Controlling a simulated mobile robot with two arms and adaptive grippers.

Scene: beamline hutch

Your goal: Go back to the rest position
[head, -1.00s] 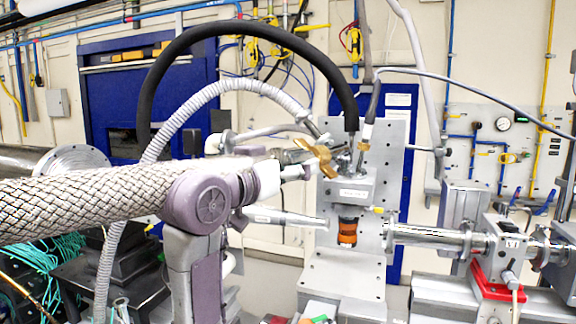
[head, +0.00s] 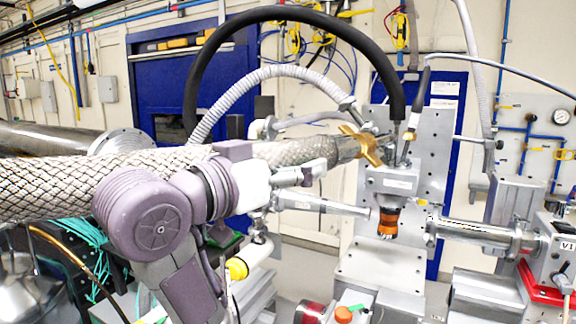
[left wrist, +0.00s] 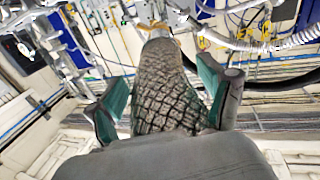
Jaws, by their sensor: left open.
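My left gripper (head: 322,172) is in front of the braided hose (head: 60,188) in the head view, pointing right, a little short of the brass wing clamp (head: 362,148) at the hose's end. In the left wrist view my left gripper (left wrist: 165,98) has its two green-padded fingers spread apart. The braided hose (left wrist: 165,75) shows in the gap between them; I cannot tell how deep it lies there. The brass clamp (left wrist: 156,28) shows beyond, near the top. My right gripper is not in view.
A grey metal block (head: 388,183) with an orange-ringed part (head: 387,224) stands at the clamp. A steel pipe (head: 475,232) runs right. A black hose (head: 290,14) arches overhead. Teal cables (head: 85,245) lie at lower left. Small red and orange items are at the bottom.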

